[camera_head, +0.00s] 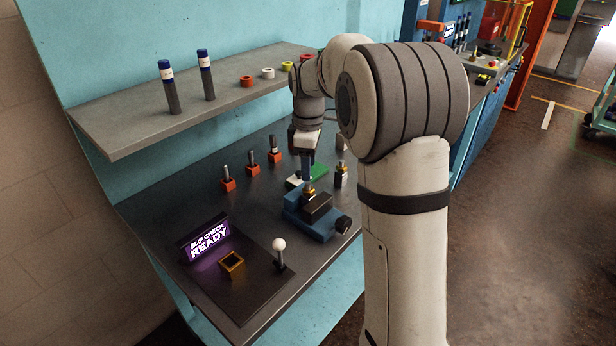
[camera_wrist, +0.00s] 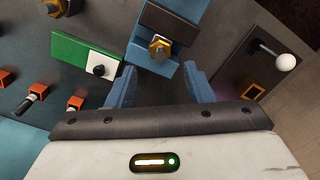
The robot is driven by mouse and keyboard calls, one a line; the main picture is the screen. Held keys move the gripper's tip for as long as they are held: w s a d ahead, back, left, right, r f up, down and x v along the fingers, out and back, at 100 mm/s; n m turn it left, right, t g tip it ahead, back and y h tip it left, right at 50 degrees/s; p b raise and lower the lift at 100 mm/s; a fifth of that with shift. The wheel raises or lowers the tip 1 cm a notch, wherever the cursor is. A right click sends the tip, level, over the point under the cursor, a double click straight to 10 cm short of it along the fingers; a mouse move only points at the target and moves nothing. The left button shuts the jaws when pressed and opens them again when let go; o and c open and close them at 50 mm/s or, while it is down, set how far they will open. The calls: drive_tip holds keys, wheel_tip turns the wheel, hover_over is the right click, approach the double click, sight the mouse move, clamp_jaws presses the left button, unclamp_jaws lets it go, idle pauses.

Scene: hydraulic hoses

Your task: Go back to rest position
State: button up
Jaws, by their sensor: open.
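My gripper (camera_head: 307,168) hangs pointing down over the bench in the head view. In the wrist view its two blue fingers (camera_wrist: 160,80) are spread apart with nothing between them. Just beyond them is a blue vise (camera_wrist: 150,72) with dark jaws, and a brass hex fitting (camera_wrist: 160,47) sits between the jaws. In the head view the vise (camera_head: 318,222) stands directly below my gripper, with the brass fitting (camera_head: 309,191) near the fingertips. I cannot tell there how large the gap is.
A green-and-white block (camera_head: 318,171) lies behind the vise, with a brass-topped fitting (camera_head: 341,175) to its right. Several orange holders (camera_head: 228,184) with pins stand left. A lit sign (camera_head: 209,240), square socket (camera_head: 232,264) and white-knobbed lever (camera_head: 279,245) are in front. A grey shelf (camera_head: 135,122) overhangs behind.

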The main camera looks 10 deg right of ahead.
drive_tip(key=shift+r, duration=0.75)
drive_tip(key=shift+s+r, duration=0.2)
drive_tip(key=shift+s, duration=0.25)
drive_tip(key=s+f+m+t, duration=0.1)
drive_tip(key=s+m, duration=1.2)
drive_tip(key=s, duration=1.4)
drive_tip(key=shift+s+a+f+t, duration=0.25)
drive_tip(key=shift+f+t, duration=0.1)
drive_tip(key=shift+t, duration=0.55)
